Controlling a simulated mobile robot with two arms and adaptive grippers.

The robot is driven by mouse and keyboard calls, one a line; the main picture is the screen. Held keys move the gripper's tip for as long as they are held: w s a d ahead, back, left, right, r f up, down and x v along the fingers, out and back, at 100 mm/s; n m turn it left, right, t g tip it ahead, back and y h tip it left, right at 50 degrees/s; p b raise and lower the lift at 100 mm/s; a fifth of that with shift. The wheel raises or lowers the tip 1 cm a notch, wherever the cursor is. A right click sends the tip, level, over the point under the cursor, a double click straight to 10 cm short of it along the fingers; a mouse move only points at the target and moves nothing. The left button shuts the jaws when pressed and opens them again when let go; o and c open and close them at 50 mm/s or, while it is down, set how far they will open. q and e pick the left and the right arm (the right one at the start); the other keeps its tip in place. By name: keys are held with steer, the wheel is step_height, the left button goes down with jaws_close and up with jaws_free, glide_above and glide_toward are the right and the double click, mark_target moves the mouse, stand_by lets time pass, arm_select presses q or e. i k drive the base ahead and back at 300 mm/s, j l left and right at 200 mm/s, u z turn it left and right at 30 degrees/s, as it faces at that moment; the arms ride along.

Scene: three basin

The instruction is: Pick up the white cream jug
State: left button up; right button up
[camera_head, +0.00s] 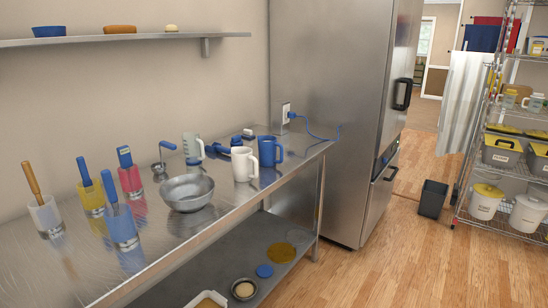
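The white cream jug (243,164) stands upright on the steel table, towards its right end. Its handle side faces right, close to a blue jug (268,152) that stands just behind and to the right. Neither of my grippers shows in the head view, so nothing is seen near the white jug or touching it.
A steel bowl (188,193) sits left of the jug on the steel table (170,250). A clear measuring jug (193,147) stands behind. Several utensil holders, including a blue one (122,228), fill the left. A steel fridge (335,110) stands right of the table. The wood floor (400,245) is open.

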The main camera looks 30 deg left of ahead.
mark_target(242, 159)
steer(key=i+u, duration=0.45)
steer(key=i+l+u, duration=0.15)
steer(key=i+u, duration=0.25)
steer(key=i+l+u, duration=0.45)
steer(key=i+j, duration=0.1)
